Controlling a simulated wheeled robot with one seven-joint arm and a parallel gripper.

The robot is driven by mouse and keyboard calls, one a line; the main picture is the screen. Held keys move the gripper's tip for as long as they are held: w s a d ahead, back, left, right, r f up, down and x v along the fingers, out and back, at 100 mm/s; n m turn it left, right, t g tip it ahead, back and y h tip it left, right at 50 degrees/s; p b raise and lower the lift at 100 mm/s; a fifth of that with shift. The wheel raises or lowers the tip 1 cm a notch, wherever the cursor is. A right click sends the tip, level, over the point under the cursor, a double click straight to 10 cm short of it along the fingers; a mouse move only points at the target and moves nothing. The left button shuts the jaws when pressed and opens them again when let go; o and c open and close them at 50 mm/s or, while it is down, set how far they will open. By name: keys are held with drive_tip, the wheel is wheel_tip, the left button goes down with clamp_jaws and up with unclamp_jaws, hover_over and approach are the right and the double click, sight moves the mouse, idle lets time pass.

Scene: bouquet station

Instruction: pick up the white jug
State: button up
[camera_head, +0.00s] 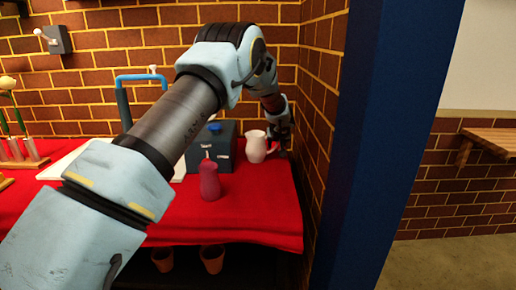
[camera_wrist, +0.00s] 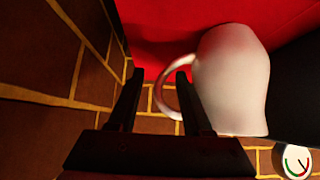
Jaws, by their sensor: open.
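The white jug (camera_head: 256,148) stands upright on the red cloth at the right end of the table, by the brick corner. In the wrist view the jug (camera_wrist: 232,80) is close on the right, its curved handle facing left. My gripper (camera_head: 282,142) is at the jug's handle side in the head view. In the wrist view my gripper (camera_wrist: 159,74) is open. The outer curve of the handle shows between the two fingers, and the right finger overlaps the handle's opening. I cannot tell whether either finger touches it.
A pink vase (camera_head: 209,181) stands left of the jug, nearer the front edge. A dark blue box (camera_head: 218,158) is just left of the jug. The brick wall (camera_head: 312,150) is close on the right. Red cloth (camera_head: 255,205) in front is clear.

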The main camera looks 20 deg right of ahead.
drive_tip(key=shift+c, duration=0.2)
clamp_jaws()
drive_tip(key=shift+s, duration=0.1)
idle(1.0)
